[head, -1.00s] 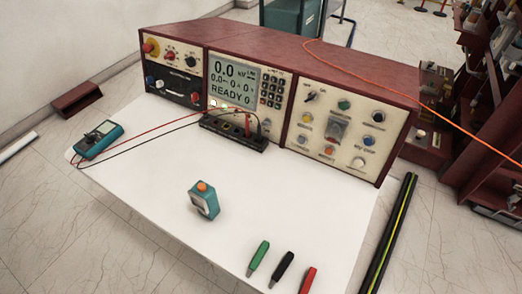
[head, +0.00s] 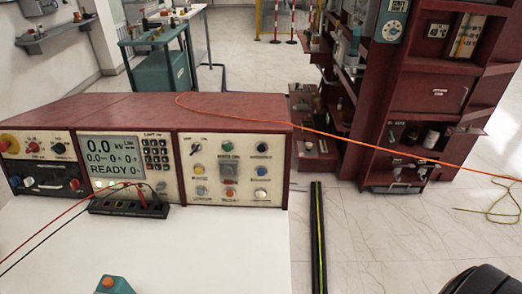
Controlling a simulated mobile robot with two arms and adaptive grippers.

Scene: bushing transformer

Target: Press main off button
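The dark red control console (head: 120,108) stands on the white table at the left. Its right-hand panel (head: 213,180) carries a rotary knob (head: 197,147), a green button (head: 227,146), a dark button (head: 262,147), a yellow button (head: 199,170), a central grey switch (head: 229,170), a blue button (head: 261,171), an orange button (head: 229,193) and a white button (head: 261,195). The labels are too small to read, so I cannot tell which is the main off button. The display (head: 111,157) reads 0.0 kV and READY.
A black terminal block (head: 128,205) with leads sits before the console. A teal device with an orange top (head: 108,282) is at the bottom edge. An orange cable (head: 365,151) crosses rightward from the console. Dark red shelving (head: 420,100) stands at the right.

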